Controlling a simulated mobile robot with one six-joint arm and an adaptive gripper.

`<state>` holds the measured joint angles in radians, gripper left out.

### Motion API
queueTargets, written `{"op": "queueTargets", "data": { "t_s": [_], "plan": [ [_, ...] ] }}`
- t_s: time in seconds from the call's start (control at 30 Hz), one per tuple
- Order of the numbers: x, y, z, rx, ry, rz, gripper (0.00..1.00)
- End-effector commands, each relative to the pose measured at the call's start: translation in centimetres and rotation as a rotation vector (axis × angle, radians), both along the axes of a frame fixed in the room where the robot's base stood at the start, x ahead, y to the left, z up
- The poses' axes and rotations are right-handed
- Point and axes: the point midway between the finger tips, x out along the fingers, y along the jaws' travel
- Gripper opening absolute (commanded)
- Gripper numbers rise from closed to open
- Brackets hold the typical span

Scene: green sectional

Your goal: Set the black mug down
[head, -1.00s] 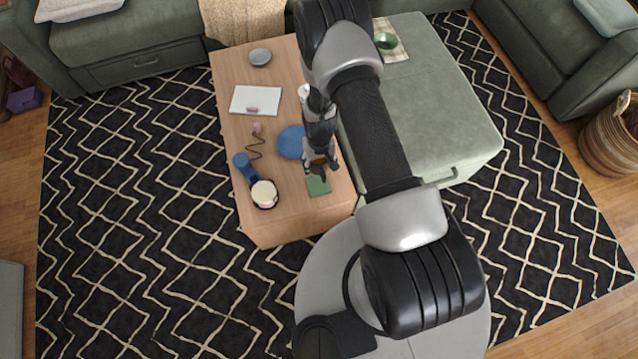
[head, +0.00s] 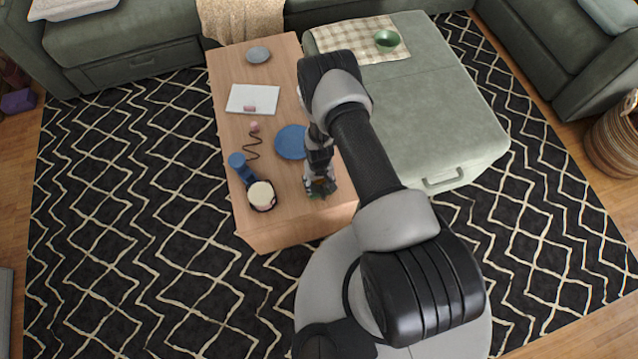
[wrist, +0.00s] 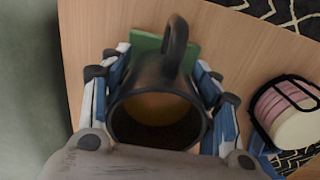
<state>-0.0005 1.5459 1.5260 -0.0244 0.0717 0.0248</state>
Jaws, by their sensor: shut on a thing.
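The black mug (wrist: 158,77) is in my gripper (head: 320,187), its open rim facing the wrist camera and its handle pointing to the top of that view. The blue-and-grey fingers are closed on both sides of the mug. Light brown shows inside the mug. A flat green square (wrist: 146,42) shows just past the mug in the wrist view, partly hidden by it. In the head view my gripper covers most of that square. I cannot tell whether the mug touches it.
The green ottoman (head: 440,110) stands right of the table.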

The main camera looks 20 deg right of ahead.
Motion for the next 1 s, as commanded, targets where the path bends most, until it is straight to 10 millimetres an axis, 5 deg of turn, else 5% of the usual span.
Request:
{"op": "queueTargets", "data": {
  "t_s": [0.3, 0.33, 0.6, 1.0],
  "plan": [
    [0.19, 0.00, -0.11, 0.000, -0.003, 0.000, 0.19],
    [0.17, 0.00, -0.08, 0.000, -0.003, 0.000, 0.58],
    [0.13, 0.00, -0.07, 0.000, -0.002, 0.000, 0.76],
    [0.12, 0.00, 0.29, 0.000, -0.002, 0.000, 0.77]
  ]
}}
